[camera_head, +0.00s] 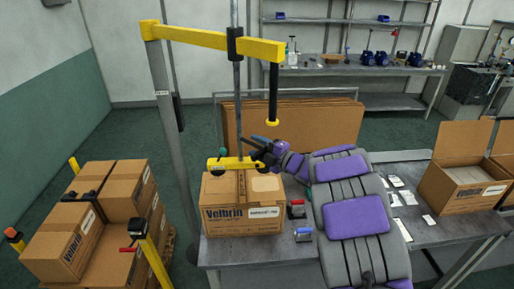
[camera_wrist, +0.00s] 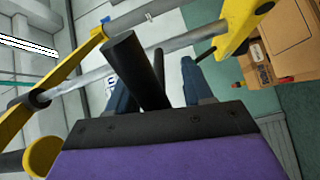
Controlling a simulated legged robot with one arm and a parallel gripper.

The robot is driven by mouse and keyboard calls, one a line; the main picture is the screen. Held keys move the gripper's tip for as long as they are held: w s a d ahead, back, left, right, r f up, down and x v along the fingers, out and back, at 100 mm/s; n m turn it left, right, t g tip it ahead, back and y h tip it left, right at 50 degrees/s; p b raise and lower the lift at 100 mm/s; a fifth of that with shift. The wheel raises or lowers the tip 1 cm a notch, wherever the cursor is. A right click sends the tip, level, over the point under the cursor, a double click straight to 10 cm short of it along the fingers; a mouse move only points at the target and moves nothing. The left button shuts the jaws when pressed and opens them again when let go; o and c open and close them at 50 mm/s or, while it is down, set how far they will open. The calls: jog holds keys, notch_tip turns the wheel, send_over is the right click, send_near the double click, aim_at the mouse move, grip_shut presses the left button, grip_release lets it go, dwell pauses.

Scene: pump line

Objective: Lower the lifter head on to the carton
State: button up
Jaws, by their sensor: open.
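The lifter head (camera_head: 228,163) is a yellow bar at the bottom of a grey tube, over the back part of the carton (camera_head: 243,222) marked Velbrin. I cannot tell whether it touches the carton's top. In the wrist view, the yellow head (camera_wrist: 238,25) shows at upper right. My gripper (camera_head: 262,148) is at the head's right end, beside its black handle. In the wrist view, the black handle (camera_wrist: 137,70) stands between my open fingers (camera_wrist: 158,85), nearer the left one. I see no grip closed on it. The carton sits on the grey table.
A yellow hoist arm (camera_head: 215,40) on a grey post stands behind the carton. Red and blue small items (camera_head: 297,209) lie right of it. An open carton (camera_head: 465,185) is at right. Stacked cartons (camera_head: 95,225) stand at lower left. Flat cardboard (camera_head: 320,130) leans behind the table.

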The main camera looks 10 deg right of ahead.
jog(key=shift+w+a, duration=0.1)
jog(key=shift+w, duration=0.05)
grip_shut()
dwell(0.4)
